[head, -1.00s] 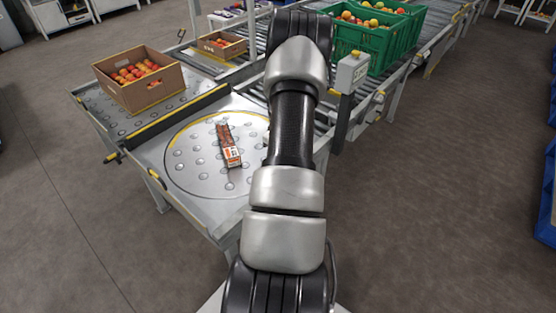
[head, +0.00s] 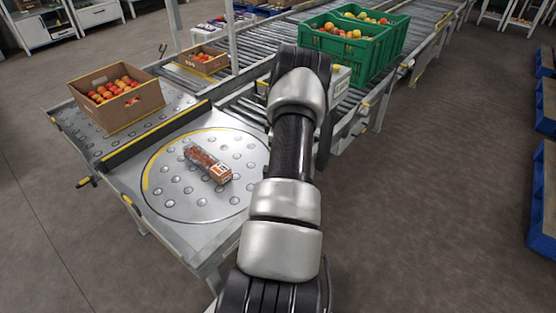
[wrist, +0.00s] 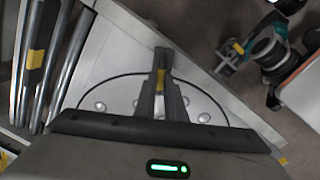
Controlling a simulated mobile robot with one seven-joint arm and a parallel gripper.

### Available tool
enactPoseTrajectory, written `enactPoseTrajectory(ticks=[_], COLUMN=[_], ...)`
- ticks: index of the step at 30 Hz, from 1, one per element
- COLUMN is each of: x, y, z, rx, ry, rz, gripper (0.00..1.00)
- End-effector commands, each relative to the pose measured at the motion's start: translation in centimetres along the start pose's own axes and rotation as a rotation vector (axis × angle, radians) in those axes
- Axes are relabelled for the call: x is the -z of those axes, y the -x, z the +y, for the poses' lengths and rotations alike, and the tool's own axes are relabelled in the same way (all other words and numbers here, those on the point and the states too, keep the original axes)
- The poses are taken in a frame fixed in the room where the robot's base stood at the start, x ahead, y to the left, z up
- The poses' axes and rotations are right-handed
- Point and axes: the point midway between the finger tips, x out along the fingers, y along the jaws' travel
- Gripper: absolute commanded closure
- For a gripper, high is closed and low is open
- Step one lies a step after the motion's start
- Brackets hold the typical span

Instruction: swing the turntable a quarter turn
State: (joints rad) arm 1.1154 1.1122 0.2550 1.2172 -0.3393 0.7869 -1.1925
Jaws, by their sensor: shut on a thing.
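The turntable (head: 170,202) is a round steel plate with several ball studs and a yellow arc along its left and far rim in the head view. A long clear pack of red tomatoes (head: 208,163) lies on it, slanting, its white-labelled end to the lower right. In the wrist view the turntable's plate (wrist: 124,92) shows beyond my gripper (wrist: 161,72). The fingers are closed together around a small yellow-marked part, seemingly the turntable's handle (wrist: 160,80). In the head view my arm hides my gripper and the turntable's right edge.
A cardboard box of tomatoes (head: 143,103) stands on the ball table at left. A smaller box (head: 203,68) sits behind. Green crates of tomatoes (head: 336,55) stand on the roller conveyor (head: 425,22). Blue pallets (head: 541,245) line the right. The grey floor between is open.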

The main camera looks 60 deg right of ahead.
Motion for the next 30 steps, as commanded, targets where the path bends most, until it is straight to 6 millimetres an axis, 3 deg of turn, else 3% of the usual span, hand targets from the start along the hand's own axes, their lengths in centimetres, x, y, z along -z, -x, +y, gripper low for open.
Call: enactPoseTrajectory(ticks=[9,24,25,27,30], x=[0.2,0.3,0.3,0.3,0.3], y=[-0.1,0.1,0.1,0.1,0.0], z=[1.5,2.0,2.0,2.0,1.9], rx=[-0.001,-0.011,-0.011,-0.010,-0.007], ry=[0.054,0.065,0.065,0.064,0.063], rz=[0.005,0.007,0.007,0.007,0.006], gripper=[1.00,1.00,0.85,0.73,0.72])
